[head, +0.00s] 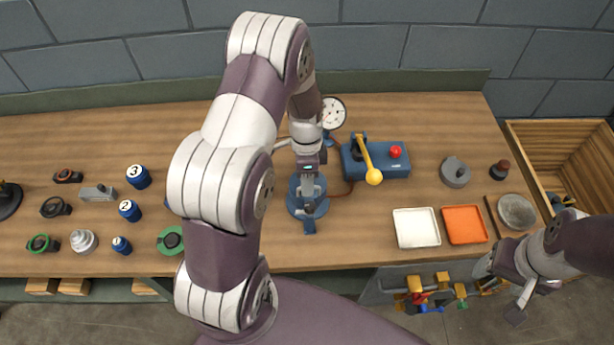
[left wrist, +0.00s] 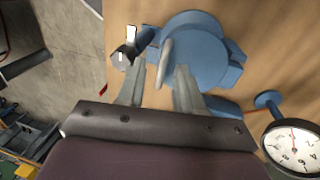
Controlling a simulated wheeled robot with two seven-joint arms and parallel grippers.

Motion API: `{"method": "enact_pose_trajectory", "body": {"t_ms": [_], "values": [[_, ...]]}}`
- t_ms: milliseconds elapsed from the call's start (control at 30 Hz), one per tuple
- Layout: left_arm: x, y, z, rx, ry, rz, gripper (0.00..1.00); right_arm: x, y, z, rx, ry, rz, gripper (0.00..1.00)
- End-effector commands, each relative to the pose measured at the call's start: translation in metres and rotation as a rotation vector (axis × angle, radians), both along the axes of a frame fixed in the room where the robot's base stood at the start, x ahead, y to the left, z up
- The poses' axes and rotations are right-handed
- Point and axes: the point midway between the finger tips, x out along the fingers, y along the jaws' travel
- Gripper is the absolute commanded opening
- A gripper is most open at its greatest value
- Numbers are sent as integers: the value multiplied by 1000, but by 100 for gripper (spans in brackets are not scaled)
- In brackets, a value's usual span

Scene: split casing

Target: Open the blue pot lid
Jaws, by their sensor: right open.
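The blue pot lid (left wrist: 205,50) is round and carries a grey upright handle (left wrist: 166,58). In the head view the blue pot (head: 294,203) stands near the middle of the bench, partly hidden by my left gripper (head: 308,183). That gripper points down over the lid. In the left wrist view my left gripper (left wrist: 162,72) has its fingers apart on either side of the handle, with gaps showing. A dark-knobbed clamp (left wrist: 122,57) sits at the pot's edge. My right gripper (head: 500,292) is open and empty, low at the right, off the bench's front edge.
A pressure gauge (head: 333,112) stands behind the pot. A blue box with a yellow lever (head: 373,174) and red button is right of it. White (head: 416,228) and orange (head: 464,225) trays lie farther right. Numbered blue weights (head: 129,210) and knobs stand at left.

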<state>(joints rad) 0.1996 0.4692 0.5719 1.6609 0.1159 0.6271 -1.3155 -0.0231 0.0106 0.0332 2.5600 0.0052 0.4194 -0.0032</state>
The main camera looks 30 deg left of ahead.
Motion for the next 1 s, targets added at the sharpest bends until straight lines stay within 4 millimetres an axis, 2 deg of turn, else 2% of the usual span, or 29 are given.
{"method": "enact_pose_trajectory", "body": {"t_ms": [200,267,300,333,1000], "values": [[0,0,-1,1,-1,0,36,0,0,0,0,0,0,64],[0,0,-1,0,0,0,16,0,0,0,0,0,0,64],[0,0,-1,0,0,0,3,0,0,0,0,0,0,64],[0,0,-1,1,-1,0,0,0,0,0,0,0,0,64],[0,0,0,1,-1,0,0,0,0,0,0,0,0,64]]}}
